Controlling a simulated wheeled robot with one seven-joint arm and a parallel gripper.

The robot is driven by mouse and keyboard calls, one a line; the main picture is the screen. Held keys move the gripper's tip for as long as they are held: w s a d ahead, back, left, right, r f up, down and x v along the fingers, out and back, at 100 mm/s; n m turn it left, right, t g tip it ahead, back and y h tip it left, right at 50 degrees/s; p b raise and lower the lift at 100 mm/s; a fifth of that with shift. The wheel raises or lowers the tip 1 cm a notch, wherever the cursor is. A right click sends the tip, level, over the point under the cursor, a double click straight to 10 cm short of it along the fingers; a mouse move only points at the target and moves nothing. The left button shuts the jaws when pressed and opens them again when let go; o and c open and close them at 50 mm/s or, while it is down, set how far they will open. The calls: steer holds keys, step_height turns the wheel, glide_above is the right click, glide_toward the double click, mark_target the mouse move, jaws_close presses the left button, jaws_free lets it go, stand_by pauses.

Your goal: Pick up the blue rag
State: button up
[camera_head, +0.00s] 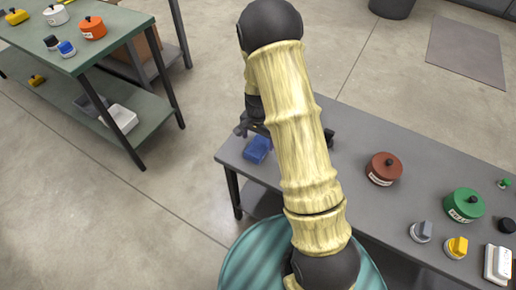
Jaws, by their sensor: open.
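The blue rag (257,149) lies as a small folded block on the left end of the grey table (350,129). My gripper (246,131) is just above and behind the rag, by the table's left edge. Its jaws are open, and nothing shows between them. My arm hides part of the gripper and the table to the right of the rag. I cannot tell whether the fingers touch the rag.
A red-brown lidded pot (384,168), a green lidded pot (464,204), a grey knob (421,231) and a yellow knob (457,246) stand on the right of the table. A green workbench (105,49) stands upper left. Open floor lies between.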

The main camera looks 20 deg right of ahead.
mark_target(258, 146)
step_height(258, 146, down, 4)
steer(key=shift+f, duration=0.2)
stand_by(0.4)
steer(key=c, duration=1)
steer(key=shift+r, duration=0.15)
steer(key=shift+c, duration=0.2)
step_height(258, 146, up, 10)
